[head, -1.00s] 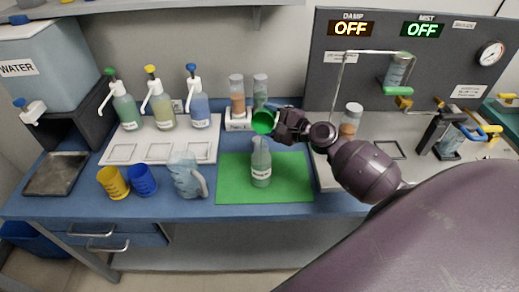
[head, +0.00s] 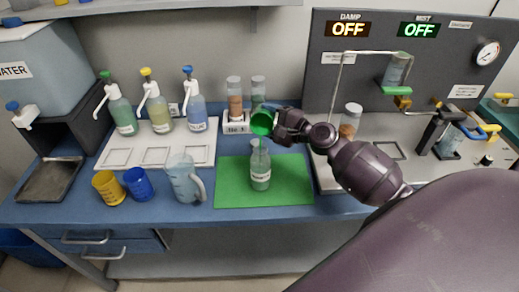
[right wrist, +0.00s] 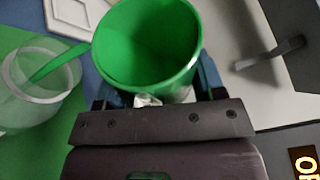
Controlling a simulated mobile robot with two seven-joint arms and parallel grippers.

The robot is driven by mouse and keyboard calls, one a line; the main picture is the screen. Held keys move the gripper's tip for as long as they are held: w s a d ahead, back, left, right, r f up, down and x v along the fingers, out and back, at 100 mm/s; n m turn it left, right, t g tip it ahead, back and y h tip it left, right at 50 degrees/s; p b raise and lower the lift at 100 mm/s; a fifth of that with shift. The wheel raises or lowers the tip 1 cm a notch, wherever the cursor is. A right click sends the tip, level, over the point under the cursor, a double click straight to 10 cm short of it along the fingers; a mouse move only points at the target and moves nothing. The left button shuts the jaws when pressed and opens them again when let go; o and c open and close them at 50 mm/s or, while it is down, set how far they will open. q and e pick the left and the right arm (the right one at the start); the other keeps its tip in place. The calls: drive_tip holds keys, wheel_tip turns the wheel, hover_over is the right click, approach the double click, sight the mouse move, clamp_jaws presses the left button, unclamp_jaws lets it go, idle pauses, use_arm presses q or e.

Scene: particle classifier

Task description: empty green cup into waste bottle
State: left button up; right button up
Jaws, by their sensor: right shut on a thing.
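The green cup (head: 262,123) is tilted above the waste bottle (head: 260,172), with its open mouth facing the head camera. My right gripper (head: 279,123) is shut on the cup; the right wrist view also shows the cup (right wrist: 148,45) in front of the jaws. A thin green stream runs from the cup's lip down into the wide clear mouth of the bottle (right wrist: 40,97). The cup and bottle are apart. My left gripper is not in view.
A clear jug (head: 184,180), a blue cup (head: 139,184) and a yellow cup (head: 108,188) stand left of the mat. Pump bottles (head: 160,108) are behind them. A vial rack (head: 236,126) stands behind the mat; the grey panel (head: 440,60) is at right.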

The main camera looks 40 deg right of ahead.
use_arm(q)
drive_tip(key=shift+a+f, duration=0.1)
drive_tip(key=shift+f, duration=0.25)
drive_tip(key=shift+b, duration=0.3)
use_arm(e)
drive_tip(key=shift+r, duration=0.15)
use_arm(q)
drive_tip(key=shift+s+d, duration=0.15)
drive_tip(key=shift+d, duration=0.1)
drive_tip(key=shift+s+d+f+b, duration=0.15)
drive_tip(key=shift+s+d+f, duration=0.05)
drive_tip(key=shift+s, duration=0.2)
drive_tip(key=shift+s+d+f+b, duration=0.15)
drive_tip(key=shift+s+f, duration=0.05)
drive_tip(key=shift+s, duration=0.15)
use_arm(e)
drive_tip(key=shift+s+a+r+n+t, duration=0.2)
drive_tip(key=shift+n+t, duration=0.1)
drive_tip(key=shift+n, duration=0.2)
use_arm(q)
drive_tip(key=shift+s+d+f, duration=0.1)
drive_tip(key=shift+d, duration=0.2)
